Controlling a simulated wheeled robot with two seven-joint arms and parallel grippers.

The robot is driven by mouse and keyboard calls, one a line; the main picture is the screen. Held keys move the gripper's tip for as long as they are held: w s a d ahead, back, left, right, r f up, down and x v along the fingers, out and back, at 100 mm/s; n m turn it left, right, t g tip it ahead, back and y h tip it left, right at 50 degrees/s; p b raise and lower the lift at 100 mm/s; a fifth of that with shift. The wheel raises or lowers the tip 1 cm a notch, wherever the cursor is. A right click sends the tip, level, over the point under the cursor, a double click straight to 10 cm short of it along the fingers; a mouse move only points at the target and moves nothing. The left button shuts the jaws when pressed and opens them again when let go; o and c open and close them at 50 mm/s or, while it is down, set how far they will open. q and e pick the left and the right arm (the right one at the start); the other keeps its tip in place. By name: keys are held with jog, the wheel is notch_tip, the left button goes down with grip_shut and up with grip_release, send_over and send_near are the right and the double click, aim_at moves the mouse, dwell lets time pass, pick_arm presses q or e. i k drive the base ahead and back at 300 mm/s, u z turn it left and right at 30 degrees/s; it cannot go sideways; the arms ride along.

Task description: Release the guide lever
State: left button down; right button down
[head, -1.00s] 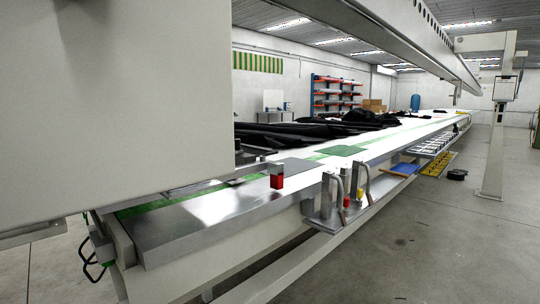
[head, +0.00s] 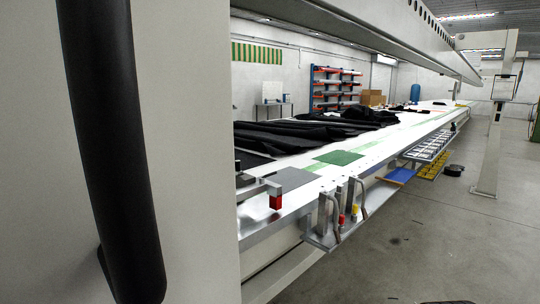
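I cannot tell for certain which part is the guide lever. A grey metal arm (head: 261,188) reaches out from behind the large pale panel, over the near end of the long table. A small block with a red lower part (head: 276,202) is at the arm's outer end. A thick black curved bar (head: 105,140), like a handle, stands upright in front of the panel at the left, very close to my camera. Its top is cut off by the picture edge. Neither of my grippers shows.
The pale panel (head: 195,120) blocks the left side. The long white table (head: 385,138) carries black fabric (head: 300,134) and a green sheet (head: 338,158). A bracket of upright tools (head: 325,222) hangs on its near side. An overhead beam runs along it.

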aim_at(269, 175)
jog(key=z, duration=1.75)
jog(key=i, duration=1.85)
jog(key=u, duration=2.5)
